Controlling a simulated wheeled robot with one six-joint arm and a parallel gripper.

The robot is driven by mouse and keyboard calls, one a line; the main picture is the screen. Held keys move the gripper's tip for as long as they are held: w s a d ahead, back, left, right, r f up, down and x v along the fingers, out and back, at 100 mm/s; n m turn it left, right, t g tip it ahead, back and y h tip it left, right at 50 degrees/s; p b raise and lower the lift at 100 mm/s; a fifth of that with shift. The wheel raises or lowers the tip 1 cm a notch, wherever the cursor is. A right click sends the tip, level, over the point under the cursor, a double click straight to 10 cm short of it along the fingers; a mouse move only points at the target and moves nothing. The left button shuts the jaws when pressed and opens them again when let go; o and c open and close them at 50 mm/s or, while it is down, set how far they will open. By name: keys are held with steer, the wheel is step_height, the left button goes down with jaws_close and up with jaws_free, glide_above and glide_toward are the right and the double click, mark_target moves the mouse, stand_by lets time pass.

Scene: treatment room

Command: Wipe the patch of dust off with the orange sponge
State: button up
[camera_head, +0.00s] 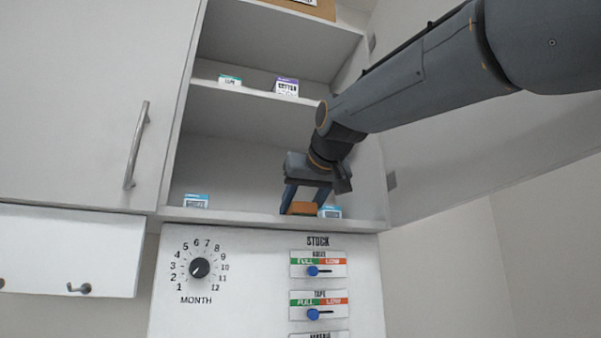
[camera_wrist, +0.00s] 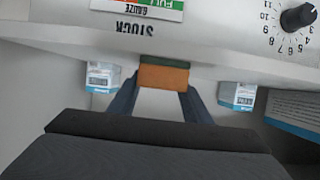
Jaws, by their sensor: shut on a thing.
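The orange sponge (camera_head: 303,209) is at the bottom board of the open wall cabinet (camera_head: 240,215), near its front edge. My gripper (camera_head: 302,203) reaches in from the right and is shut on the sponge, with a blue finger on either side. In the wrist view, which is upside down, the sponge (camera_wrist: 163,77) sits between the two fingers (camera_wrist: 160,92) and has a dark greenish strip along one edge. I cannot tell whether the sponge touches the board. I cannot make out the patch of dust in either view.
A small blue-and-white box (camera_head: 330,212) stands close right of the sponge; another (camera_head: 195,201) stands at the cabinet's left. Two small boxes, green-topped (camera_head: 230,80) and purple-topped (camera_head: 286,87), are on the shelf above. A dial (camera_head: 200,268) and sliders (camera_head: 313,271) are below.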

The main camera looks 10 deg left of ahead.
steer(key=shift+s+d, duration=0.45)
steer(key=shift+s, duration=0.25)
steer(key=shift+s+r+p, duration=0.1)
steer(key=shift+r+p, duration=0.45)
steer(key=shift+r, duration=0.3)
steer(key=shift+r+p, duration=0.35)
step_height(320, 180, up, 6)
steer(key=p, duration=0.5)
steer(key=shift+f, duration=0.25)
steer(key=shift+r, duration=0.15)
